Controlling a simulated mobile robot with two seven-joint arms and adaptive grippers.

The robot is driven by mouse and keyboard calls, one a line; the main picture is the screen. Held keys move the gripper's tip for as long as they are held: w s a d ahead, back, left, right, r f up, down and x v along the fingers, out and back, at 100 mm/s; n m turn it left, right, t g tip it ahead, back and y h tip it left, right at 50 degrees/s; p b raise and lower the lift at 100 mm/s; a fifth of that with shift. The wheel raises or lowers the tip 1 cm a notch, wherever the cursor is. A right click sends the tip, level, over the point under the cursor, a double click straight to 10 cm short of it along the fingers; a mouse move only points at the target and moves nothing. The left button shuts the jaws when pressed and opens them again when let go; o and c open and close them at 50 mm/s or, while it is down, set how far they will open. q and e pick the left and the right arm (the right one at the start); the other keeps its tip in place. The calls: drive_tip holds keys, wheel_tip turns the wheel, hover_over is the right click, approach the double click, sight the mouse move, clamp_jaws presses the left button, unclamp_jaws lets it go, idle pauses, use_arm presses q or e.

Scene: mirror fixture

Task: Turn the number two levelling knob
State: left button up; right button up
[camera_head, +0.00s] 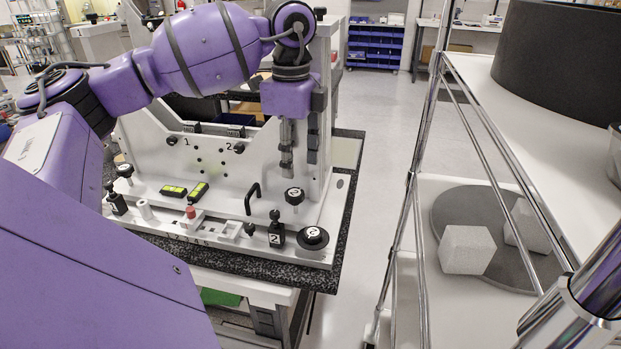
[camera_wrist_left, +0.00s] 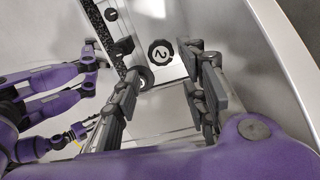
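The number two levelling knob (camera_head: 294,196) is a round black knob with a white-marked top, at the right end of the white fixture base. In the left wrist view, the black knob (camera_wrist_left: 160,52) shows its "2" lying between and beyond my fingertips. My left gripper (camera_head: 300,168) points down above this knob, its two fingers apart with nothing between them. The fingers look clear of the knob, though the exact gap is hard to judge. A second black knob (camera_head: 124,170) stands at the left end of the base. My right gripper is not in view.
A black knob with an arrow (camera_head: 313,238), a block marked 2 (camera_head: 276,238) and a black handle (camera_head: 252,199) stand near the knob. The upright white panel (camera_head: 205,150) rises behind. A wire rack (camera_head: 409,200) stands to the right, past a strip of floor.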

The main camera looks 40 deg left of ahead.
sight(292, 195)
use_arm(q)
drive_tip(key=shift+f, duration=0.4)
drive_tip(key=f, duration=0.4)
drive_tip(key=f+p, duration=0.1)
drive_tip(key=f, duration=0.1)
drive_tip(key=shift+s+f, duration=0.35)
drive_tip(key=shift+c, duration=0.4)
drive_tip(key=shift+w, duration=0.1)
drive_tip(key=c, duration=0.9)
drive_tip(key=shift+f+m+b, duration=0.15)
drive_tip(key=shift+m+b, duration=0.2)
drive_tip(key=shift+m, duration=1.15)
